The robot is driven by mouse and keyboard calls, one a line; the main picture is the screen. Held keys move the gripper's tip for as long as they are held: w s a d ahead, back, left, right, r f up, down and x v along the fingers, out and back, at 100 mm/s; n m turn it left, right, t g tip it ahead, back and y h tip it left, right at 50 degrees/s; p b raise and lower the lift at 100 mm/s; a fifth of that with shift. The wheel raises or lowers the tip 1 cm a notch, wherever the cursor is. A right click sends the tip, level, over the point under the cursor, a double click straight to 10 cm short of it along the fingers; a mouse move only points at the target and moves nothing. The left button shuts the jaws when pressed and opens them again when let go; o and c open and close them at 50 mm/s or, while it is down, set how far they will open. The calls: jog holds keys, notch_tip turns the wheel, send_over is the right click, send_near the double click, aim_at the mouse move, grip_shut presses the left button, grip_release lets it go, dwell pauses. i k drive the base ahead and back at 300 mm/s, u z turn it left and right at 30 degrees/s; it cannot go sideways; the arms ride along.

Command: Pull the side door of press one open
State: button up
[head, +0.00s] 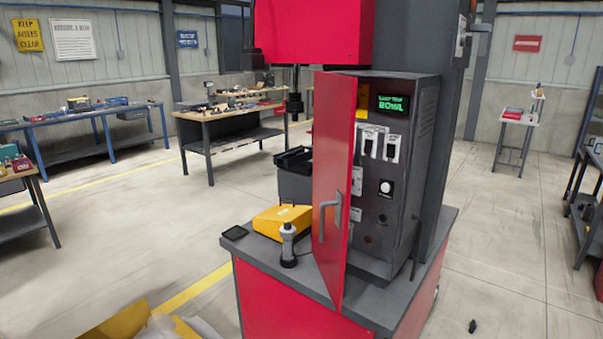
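The press (400,30) is a tall dark grey column with a red head, standing on a red base with a grey top. A dark control cabinet (385,240) with switches, a knob and a green lit display reading "BOWL" stands on that top. The side door (333,120) is a tall red panel at the cabinet's left edge. Its near edge stands out past the cabinet's front, so it looks open, but how far is hard to judge. A grey bar handle (330,215) is on its outer face. My gripper is not in view, and nothing touches the handle.
A yellow box (281,220), a grey cylindrical tool (288,245) and a small black tray (235,233) lie on the base top left of the door. Workbenches (220,120) line the back.

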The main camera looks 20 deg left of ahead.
aim_at(334, 96)
jog(key=u, duration=1.5)
jog(key=k, duration=1.35)
jog(key=u, duration=0.25)
jog(key=i, duration=0.45)
jog(key=z, duration=0.65)
jog(key=i, duration=1.35)
jog(key=u, duration=0.25)
